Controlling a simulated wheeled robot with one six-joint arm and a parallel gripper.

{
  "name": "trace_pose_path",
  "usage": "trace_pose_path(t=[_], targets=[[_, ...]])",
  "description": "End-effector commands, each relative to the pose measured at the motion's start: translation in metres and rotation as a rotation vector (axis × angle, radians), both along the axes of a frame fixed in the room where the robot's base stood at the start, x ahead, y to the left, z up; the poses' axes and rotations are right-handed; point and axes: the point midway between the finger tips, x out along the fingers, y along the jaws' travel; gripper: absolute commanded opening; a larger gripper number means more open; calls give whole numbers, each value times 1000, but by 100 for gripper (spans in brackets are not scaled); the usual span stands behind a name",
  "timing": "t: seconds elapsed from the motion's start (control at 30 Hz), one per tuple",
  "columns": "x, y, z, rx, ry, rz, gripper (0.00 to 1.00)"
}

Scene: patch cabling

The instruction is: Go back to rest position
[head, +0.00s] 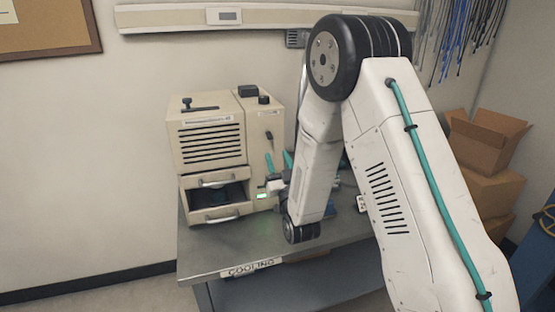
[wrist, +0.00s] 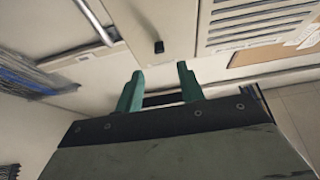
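My gripper (head: 279,161) shows in the head view beside the right side of the beige cabinet (head: 212,139), above the bench, partly hidden by my arm. In the wrist view my gripper (wrist: 159,72) has its two green fingers apart, with nothing seen held between them. The fingers point toward the cabinet's plain panel (wrist: 162,22), which has a small dark knob (wrist: 159,47). Whether the fingertips touch the cabinet cannot be told. My arm is bent, with its elbow high and the wrist low over the bench.
The grey bench (head: 230,258) carries a "COOLING" label (head: 251,268). The cabinet's lower drawer (head: 217,200) stands open. Cardboard boxes (head: 485,143) are stacked at the right, below hanging cables (head: 462,35). A wall rail (head: 170,18) runs behind my elbow. The bench's left front is clear.

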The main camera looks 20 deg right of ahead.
Motion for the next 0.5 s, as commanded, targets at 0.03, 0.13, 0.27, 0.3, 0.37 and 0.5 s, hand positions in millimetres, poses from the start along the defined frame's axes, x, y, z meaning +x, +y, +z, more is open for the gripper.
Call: trace_pose_path(t=[0.03, 0.13, 0.27, 0.3, 0.37, 0.5], targets=[[0, 0, 0, 0, 0, 0, 38], [0, 0, 0, 0, 0, 0, 38], [0, 0, 0, 0, 0, 0, 38], [0, 0, 0, 0, 0, 0, 38], [0, 0, 0, 0, 0, 0, 38], [2, 0, -4, 0, 23, 1, 38]])
